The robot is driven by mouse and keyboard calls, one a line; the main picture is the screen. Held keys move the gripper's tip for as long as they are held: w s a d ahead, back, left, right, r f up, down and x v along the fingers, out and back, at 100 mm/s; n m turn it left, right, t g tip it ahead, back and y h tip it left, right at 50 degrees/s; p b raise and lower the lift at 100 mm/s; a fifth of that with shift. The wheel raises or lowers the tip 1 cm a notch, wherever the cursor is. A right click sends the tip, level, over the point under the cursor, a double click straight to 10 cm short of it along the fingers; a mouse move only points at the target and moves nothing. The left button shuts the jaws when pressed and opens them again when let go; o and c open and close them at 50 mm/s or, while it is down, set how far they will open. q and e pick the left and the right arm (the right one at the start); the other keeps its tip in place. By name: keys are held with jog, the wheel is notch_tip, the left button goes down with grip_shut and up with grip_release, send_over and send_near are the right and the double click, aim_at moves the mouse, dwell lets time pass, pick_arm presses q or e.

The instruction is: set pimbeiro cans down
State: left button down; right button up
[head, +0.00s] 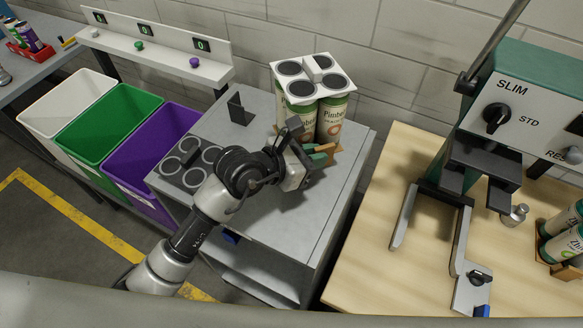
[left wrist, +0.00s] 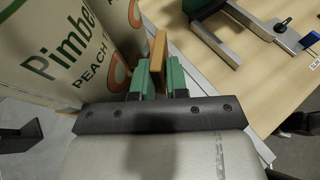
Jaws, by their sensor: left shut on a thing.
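A pack of several green and cream Pimbeiro cans (head: 331,118) stands upright near the back right of the grey table (head: 270,205). A white plate with dark round tops (head: 311,77) covers the cans. My left gripper (head: 322,150) is at the front right of the pack, low down. In the left wrist view its green finger pads (left wrist: 160,78) are shut on the pack's tan tab (left wrist: 158,50), beside the cans (left wrist: 75,50). The pack's underside is hidden, so I cannot tell whether it touches the table. My right gripper is not in view.
A black plate with ring marks (head: 170,176) lies at the table's left, and a black upright bracket (head: 240,109) stands behind it. White, green and purple bins (head: 150,160) are at the left. A green machine (head: 530,100) stands on the wooden table (head: 385,255).

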pick_arm(q)
jog(key=a+f, duration=0.1)
jog(key=a, duration=0.1)
jog(key=s+a+f, duration=0.1)
jog(key=a, duration=0.1)
jog(key=shift+f+p, duration=0.3)
jog(key=shift+p, duration=0.05)
notch_tip(320, 180, down, 3)
jog(key=shift+d+f+p, duration=0.1)
jog(key=shift+f+p, duration=0.1)
jog(key=shift+p, duration=0.2)
jog(key=shift+f, duration=0.25)
jog(key=c, duration=1.1)
grip_release()
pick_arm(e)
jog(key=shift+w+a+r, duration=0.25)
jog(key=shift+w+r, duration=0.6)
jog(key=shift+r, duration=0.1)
pick_arm(q)
jog(key=b+v, duration=0.3)
jog(key=v, duration=0.8)
jog(key=shift+s+a+r, duration=0.2)
jog(key=shift+s+a, duration=0.05)
jog(key=shift+a, duration=0.15)
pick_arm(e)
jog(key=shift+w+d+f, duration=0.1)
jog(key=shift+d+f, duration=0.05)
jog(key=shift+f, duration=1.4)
